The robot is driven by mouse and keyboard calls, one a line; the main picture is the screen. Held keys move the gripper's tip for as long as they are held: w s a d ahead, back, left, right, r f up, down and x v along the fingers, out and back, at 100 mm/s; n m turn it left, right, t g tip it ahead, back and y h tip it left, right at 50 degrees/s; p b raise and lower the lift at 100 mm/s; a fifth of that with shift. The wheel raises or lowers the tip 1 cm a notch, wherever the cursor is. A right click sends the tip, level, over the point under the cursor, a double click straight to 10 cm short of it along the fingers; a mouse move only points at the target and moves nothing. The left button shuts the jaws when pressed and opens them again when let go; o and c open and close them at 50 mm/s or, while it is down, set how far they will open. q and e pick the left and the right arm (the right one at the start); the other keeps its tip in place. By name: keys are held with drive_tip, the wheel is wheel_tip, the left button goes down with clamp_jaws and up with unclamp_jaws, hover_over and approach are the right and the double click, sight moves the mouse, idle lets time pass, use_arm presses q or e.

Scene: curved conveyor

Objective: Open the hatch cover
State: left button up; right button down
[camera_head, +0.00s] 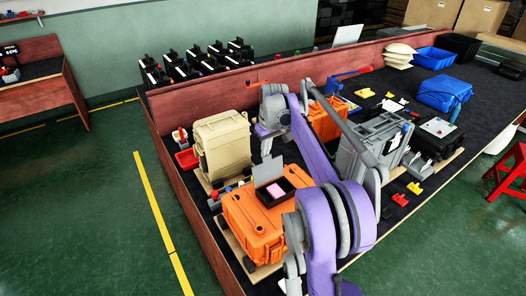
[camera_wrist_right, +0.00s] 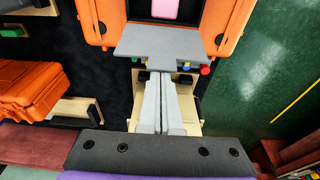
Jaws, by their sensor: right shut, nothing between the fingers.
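The hatch cover, a grey panel (camera_head: 268,169), stands raised at the far edge of a dark opening in the top of an orange case (camera_head: 240,222). A pink block (camera_head: 276,190) shows inside the opening. In the right wrist view the cover (camera_wrist_right: 163,42) lies across the picture, with part of the orange case (camera_wrist_right: 230,22) and the pink block (camera_wrist_right: 165,8) beyond it. My right gripper (camera_head: 266,154) points down just behind the cover. Its shut, empty fingers (camera_wrist_right: 165,73) end at the cover's edge; I cannot tell whether they touch it. My left gripper is not in view.
A beige case (camera_head: 222,145) stands behind the orange one, with a red tray (camera_head: 187,159) to its left. Another orange case (camera_head: 328,120) and a grey case (camera_head: 380,140) stand to the right. A low wooden wall (camera_head: 185,195) edges the dark table.

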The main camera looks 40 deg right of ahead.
idle(0.3)
drive_tip(key=shift+r, duration=0.1)
wheel_tip(320, 180, up, 10)
drive_tip(key=s, duration=0.2)
drive_tip(key=s+a+f+t, duration=0.15)
drive_tip(key=s+a, duration=0.25)
drive_tip(key=a, duration=0.8)
drive_tip(key=s+a+f+n+t, duration=0.1)
drive_tip(key=s+a+f+t, duration=0.1)
drive_tip(key=s+a+f, duration=1.4)
drive_tip(key=s+f, duration=0.1)
drive_tip(key=s, duration=0.2)
drive_tip(key=shift+s+a+p, duration=0.25)
drive_tip(key=shift+p, duration=0.15)
